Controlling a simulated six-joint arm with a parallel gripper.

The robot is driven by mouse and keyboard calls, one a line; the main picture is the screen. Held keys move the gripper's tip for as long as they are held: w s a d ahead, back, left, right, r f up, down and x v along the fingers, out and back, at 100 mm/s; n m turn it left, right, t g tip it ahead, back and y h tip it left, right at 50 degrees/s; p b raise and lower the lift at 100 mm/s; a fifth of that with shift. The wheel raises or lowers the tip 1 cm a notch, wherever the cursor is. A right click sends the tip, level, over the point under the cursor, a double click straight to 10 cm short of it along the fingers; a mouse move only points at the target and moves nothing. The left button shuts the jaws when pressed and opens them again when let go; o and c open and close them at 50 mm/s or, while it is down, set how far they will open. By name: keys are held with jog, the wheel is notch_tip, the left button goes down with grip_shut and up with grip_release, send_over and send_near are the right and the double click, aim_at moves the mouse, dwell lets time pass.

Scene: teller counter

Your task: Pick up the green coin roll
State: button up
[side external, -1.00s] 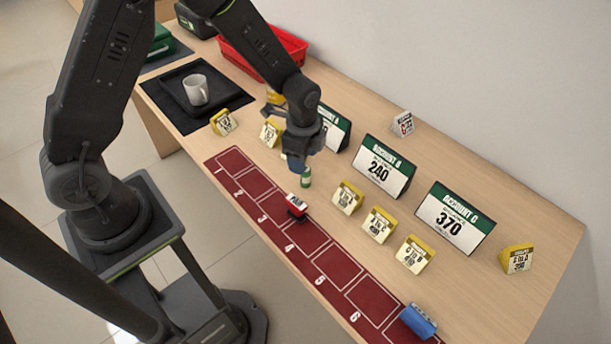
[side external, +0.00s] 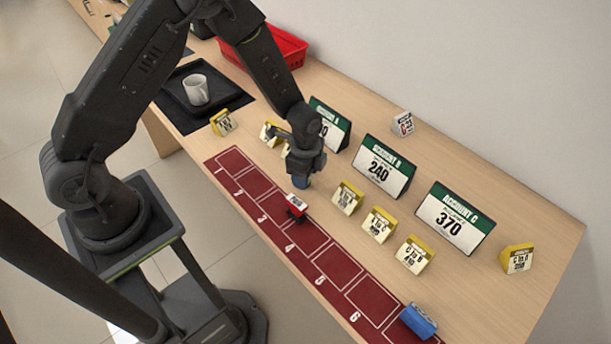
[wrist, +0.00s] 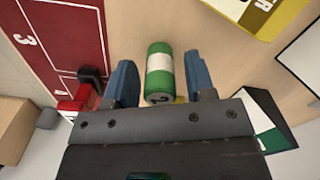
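The green coin roll (wrist: 159,80) has a white band and stands between my gripper's two blue fingers in the wrist view. My gripper (wrist: 161,76) is open, with a gap showing between the roll and each finger. In the side external view my gripper (side external: 302,181) points down, low over the counter beside the red mat. It hides the green roll there.
A red and white block (side external: 297,205) with a black part sits on the numbered red mat (side external: 335,264), close to my gripper. A blue block (side external: 418,321) lies at the mat's near end. Yellow cards (side external: 347,197) and the account B sign (side external: 384,166) stand to the right.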

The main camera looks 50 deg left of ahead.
grip_shut()
jog(key=shift+r, duration=0.1)
